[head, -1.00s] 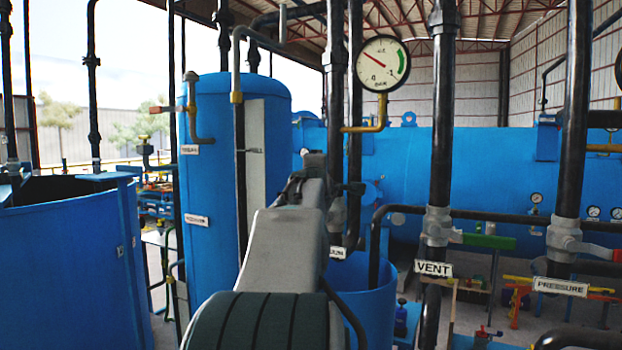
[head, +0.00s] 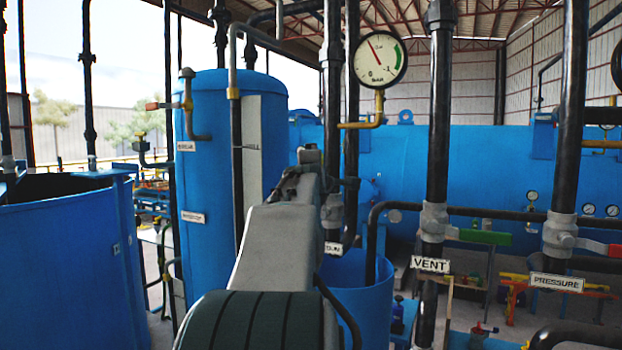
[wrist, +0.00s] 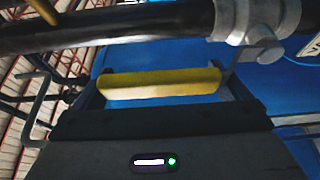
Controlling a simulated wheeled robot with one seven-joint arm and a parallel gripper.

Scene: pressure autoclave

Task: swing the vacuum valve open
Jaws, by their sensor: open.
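The vacuum valve (head: 333,212) is a grey body on a black vertical pipe in the head view, just right of my arm. Its white label (head: 333,248) is partly hidden by my arm. In the wrist view the grey valve body (wrist: 258,20) is at the top right, on a black pipe. A yellow lever handle (wrist: 160,88) lies across the middle of that view. My gripper (wrist: 163,76) is open around the handle, with a dark finger near each end of it. Contact cannot be told. In the head view my arm hides the gripper and the handle.
A round gauge (head: 380,61) on a yellow pipe stands above, its needle left of upright. The vent valve (head: 434,222) and pressure valve (head: 560,235) are on pipes to the right. A blue vertical tank (head: 207,120) stands close left of my arm.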

